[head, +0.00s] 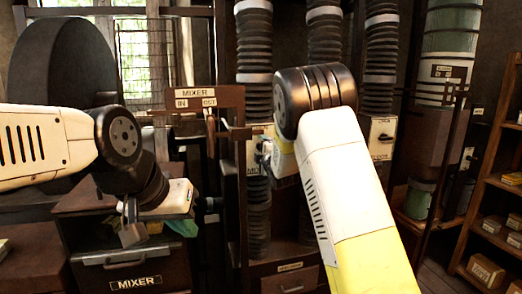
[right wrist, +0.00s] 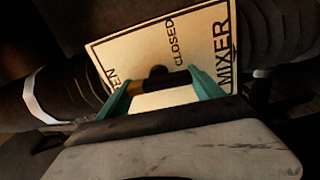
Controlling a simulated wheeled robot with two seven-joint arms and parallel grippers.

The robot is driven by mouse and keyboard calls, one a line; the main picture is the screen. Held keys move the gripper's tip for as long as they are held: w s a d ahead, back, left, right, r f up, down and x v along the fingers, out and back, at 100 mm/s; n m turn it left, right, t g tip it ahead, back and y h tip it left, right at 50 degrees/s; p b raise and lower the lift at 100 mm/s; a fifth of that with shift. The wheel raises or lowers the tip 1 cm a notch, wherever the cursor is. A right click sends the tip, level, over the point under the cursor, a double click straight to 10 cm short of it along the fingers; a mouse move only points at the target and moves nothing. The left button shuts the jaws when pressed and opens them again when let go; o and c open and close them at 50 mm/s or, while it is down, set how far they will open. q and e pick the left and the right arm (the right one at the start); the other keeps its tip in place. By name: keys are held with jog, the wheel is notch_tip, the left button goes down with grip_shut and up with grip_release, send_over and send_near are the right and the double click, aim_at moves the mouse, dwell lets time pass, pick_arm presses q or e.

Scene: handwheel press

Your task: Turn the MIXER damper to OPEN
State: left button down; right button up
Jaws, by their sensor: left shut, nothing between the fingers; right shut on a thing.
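The MIXER damper plate (right wrist: 130,45) is a cream plate in the right wrist view, rolled in the picture, with the words CLOSED and MIXER and a partly covered word ending in EN. My right gripper (right wrist: 160,88) has teal fingers shut on the dark damper lever (right wrist: 157,74), just below the word CLOSED. The lever's exact angle is hard to tell. In the head view my right gripper (head: 262,156) is at the left duct, mostly hidden by its own arm. My left gripper (head: 130,232) is shut and empty above the MIXER cabinet (head: 135,268), away from the damper.
Ribbed ducts (head: 257,55) hang at the centre. Another damper plate (head: 383,132) is on the duct to the right. A MIXER IN/OUT sign (head: 195,94) stands on a brown frame near the left arm. A shelf with boxes (head: 487,270) is at the far right.

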jog(key=shift+f+n, duration=0.1)
jog(key=shift+n, duration=0.4)
jog(key=o, duration=1.4)
jog(key=shift+c, duration=0.2)
jog(key=v, duration=0.8)
